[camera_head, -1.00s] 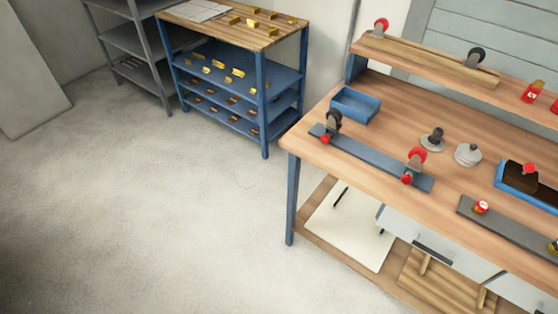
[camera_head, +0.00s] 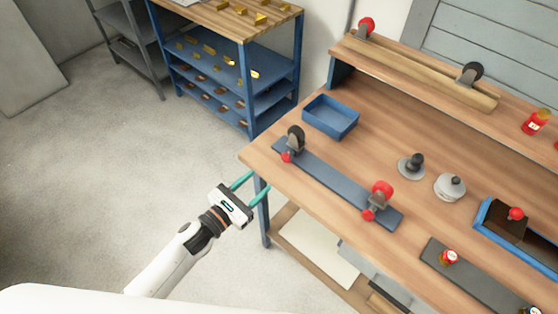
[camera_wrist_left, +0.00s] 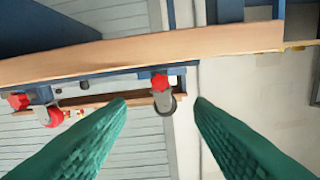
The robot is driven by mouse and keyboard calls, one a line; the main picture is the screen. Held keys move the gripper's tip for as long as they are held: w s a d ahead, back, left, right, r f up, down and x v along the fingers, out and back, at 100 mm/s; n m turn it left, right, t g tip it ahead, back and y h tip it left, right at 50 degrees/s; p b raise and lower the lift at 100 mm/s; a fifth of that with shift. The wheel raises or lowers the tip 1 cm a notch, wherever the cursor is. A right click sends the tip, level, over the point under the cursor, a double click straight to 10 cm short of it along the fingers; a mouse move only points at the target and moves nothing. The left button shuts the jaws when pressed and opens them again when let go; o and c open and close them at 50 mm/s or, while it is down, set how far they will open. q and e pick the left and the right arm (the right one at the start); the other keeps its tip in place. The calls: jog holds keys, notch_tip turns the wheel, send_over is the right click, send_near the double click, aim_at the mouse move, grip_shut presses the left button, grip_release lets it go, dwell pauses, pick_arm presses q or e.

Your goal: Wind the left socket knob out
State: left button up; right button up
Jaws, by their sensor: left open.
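The left socket knob (camera_head: 287,156) is a small red knob at the front of the left clamp with a black wheel (camera_head: 296,136), on a blue-grey bar (camera_head: 335,183) lying on the bench. A second red knob (camera_head: 369,214) sits at the bar's right end below a red wheel (camera_head: 381,188). My left gripper (camera_head: 261,180) is open and empty, its teal fingers by the bench's front left corner, apart from the knob. In the left wrist view the left knob (camera_wrist_left: 159,82) appears between the fingertips (camera_wrist_left: 160,100), farther off. My right gripper is out of view.
A blue tray (camera_head: 331,117) stands behind the bar. Grey round fittings (camera_head: 449,187), a darker grey bar (camera_head: 470,279) and a blue box (camera_head: 490,222) lie to the right. A raised wooden shelf (camera_head: 410,75) runs along the back.

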aim_at(284, 159)
pick_arm(q)
jog(key=p+x, duration=0.1)
jog(key=x, duration=0.9)
jog(key=shift+f, duration=0.1)
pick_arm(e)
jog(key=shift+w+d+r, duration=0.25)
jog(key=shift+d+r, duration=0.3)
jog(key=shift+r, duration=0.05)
pick_arm(q)
jog(key=shift+c, duration=0.2)
jog(key=c, duration=1)
jog(key=shift+o, duration=0.2)
jog(key=shift+n, duration=0.3)
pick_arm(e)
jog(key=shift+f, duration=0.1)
